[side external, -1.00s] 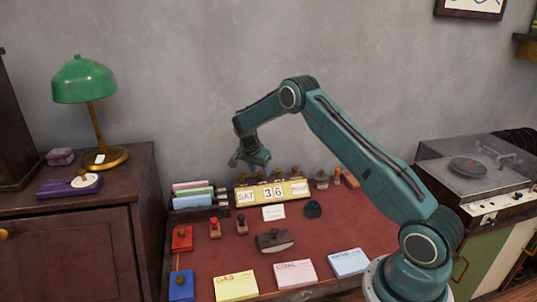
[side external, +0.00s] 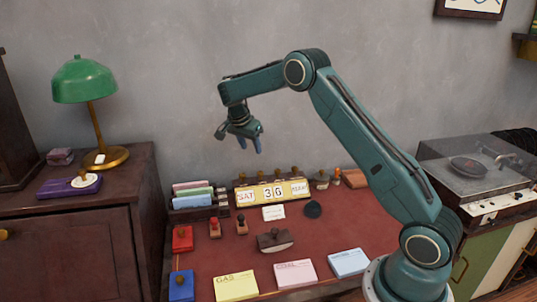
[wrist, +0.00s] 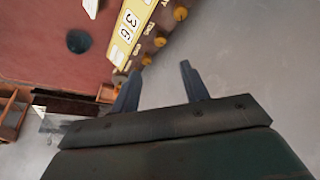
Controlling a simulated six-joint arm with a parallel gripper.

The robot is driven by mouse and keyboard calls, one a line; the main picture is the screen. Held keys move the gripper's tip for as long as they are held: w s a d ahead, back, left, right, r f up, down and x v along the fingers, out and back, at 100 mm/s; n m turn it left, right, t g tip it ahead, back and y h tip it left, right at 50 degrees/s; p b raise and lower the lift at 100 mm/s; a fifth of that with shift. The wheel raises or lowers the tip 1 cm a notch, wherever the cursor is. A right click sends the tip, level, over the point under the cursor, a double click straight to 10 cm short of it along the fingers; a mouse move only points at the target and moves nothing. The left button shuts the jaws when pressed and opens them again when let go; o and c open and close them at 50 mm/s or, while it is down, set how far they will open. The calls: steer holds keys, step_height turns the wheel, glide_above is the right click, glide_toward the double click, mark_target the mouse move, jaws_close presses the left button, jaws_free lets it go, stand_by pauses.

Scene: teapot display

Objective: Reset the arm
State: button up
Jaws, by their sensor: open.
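My gripper (side external: 243,136) is raised above the back left part of the red desk top (side external: 340,222), in front of the grey wall. Its fingers point down and are apart, with nothing between them. In the wrist view my gripper (wrist: 160,80) also shows two spread, empty fingers. The yellow calendar block (side external: 273,192), reading SAT 36, stands below the gripper and apart from it. It also shows in the wrist view (wrist: 128,30).
Stamps, including a brown rocker blotter (side external: 274,240), and yellow, pink and blue pads (side external: 295,274) lie on the desk. A green lamp (side external: 85,80) stands on the left cabinet. A record player (side external: 475,170) is at right. The air around my gripper is clear.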

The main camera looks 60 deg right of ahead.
steer(key=shift+a+r, duration=0.1)
steer(key=shift+r, duration=0.2)
steer(key=s+a+r+n+t+y, duration=0.1)
steer(key=s+a+r+n+t, duration=0.1)
steer(key=s+a+r+n, duration=0.35)
steer(key=s+a+r+n+t+y, duration=0.1)
steer(key=s+a+r+n, duration=0.2)
steer(key=s+a+r, duration=0.65)
steer(key=s+a+n+t+y, duration=0.1)
steer(key=s+a+n, duration=0.3)
steer(key=s, duration=0.6)
steer(key=s+a+n+t+y, duration=0.1)
steer(key=s+a+n, duration=0.3)
steer(key=s, duration=0.7)
steer(key=shift+s+a+n+t, duration=0.25)
steer(key=shift+a+n+t, duration=0.05)
steer(key=shift+n, duration=0.55)
steer(key=shift+w, duration=0.1)
steer(key=shift+c, duration=0.2)
